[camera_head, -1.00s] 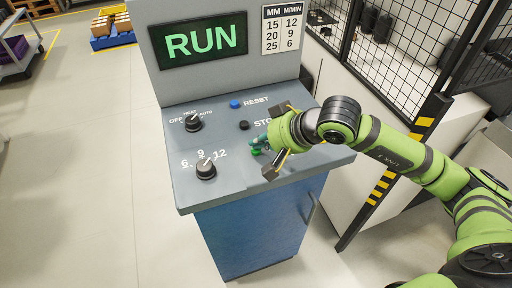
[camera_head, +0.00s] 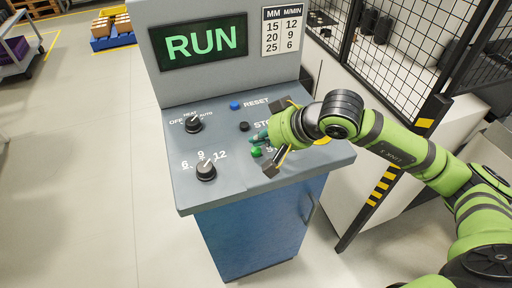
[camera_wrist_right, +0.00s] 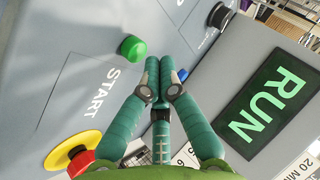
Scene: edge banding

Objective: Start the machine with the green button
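The green START button (camera_head: 256,152) sits on the sloped grey control panel (camera_head: 225,188). It also shows in the right wrist view (camera_wrist_right: 132,48), beside my fingertips and apart from them. My right gripper (camera_head: 260,138) hovers over the panel just behind the button, between it and the black STOP button (camera_head: 244,126). Its teal fingers are closed together with nothing between them in the right wrist view (camera_wrist_right: 158,68). The machine's display (camera_head: 202,41) reads RUN in green letters. My left gripper is not in view.
The panel also carries a blue RESET button (camera_head: 235,105), a heat knob (camera_head: 193,124), a speed knob (camera_head: 206,170) and a red emergency stop on a yellow base (camera_wrist_right: 72,158). A black mesh fence (camera_head: 400,60) stands on the right.

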